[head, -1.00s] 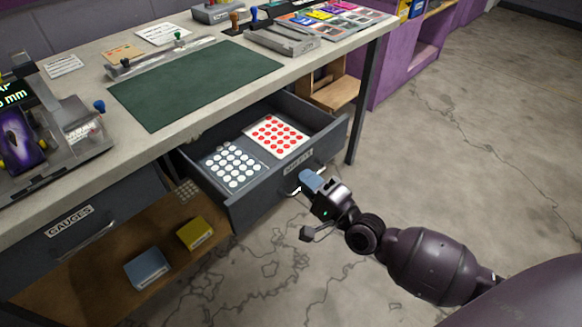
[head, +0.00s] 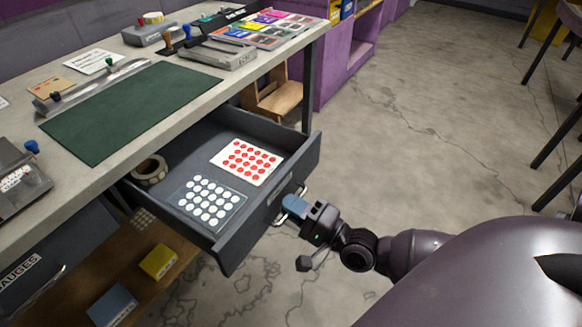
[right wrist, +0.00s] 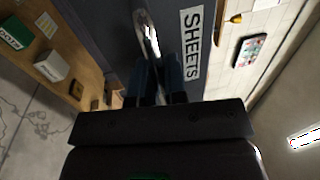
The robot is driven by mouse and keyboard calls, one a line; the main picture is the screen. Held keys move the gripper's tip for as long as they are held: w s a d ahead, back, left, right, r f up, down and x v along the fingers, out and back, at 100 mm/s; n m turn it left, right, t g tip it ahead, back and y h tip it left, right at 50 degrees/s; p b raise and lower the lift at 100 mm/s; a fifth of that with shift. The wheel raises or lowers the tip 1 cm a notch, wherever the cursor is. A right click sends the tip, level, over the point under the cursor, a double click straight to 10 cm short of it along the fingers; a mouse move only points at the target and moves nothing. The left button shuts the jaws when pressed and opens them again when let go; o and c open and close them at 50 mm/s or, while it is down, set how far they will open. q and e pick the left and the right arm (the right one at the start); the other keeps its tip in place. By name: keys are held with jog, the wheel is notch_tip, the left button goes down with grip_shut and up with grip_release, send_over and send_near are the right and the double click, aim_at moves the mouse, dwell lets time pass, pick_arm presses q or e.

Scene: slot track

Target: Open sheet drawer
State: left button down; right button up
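The sheet drawer (head: 238,240) is pulled out from under the workbench in the head view. Its front carries a SHEETS label, readable in the right wrist view (right wrist: 191,45). Inside lie a sheet of red dots (head: 247,161), a sheet of white dots (head: 208,201) and a tape roll (head: 150,170). My right gripper (head: 294,206) is at the drawer's metal handle (head: 281,217). In the right wrist view its two fingers (right wrist: 163,82) are close together around the handle bar (right wrist: 147,35). My left gripper is not in view.
The workbench top holds a green mat (head: 125,110), stamps and colour pads (head: 265,27). A lower shelf (head: 180,255) with yellow and blue boxes is below left of the drawer. A wooden stool (head: 275,98) stands behind it. The floor at right is mostly clear, with dark chair legs beyond.

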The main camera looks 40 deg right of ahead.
jog(key=o, duration=0.4)
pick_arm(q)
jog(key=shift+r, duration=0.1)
pick_arm(e)
jog(key=v, duration=1)
jog(key=shift+s+d, duration=0.15)
jog(key=shift+s, duration=0.25)
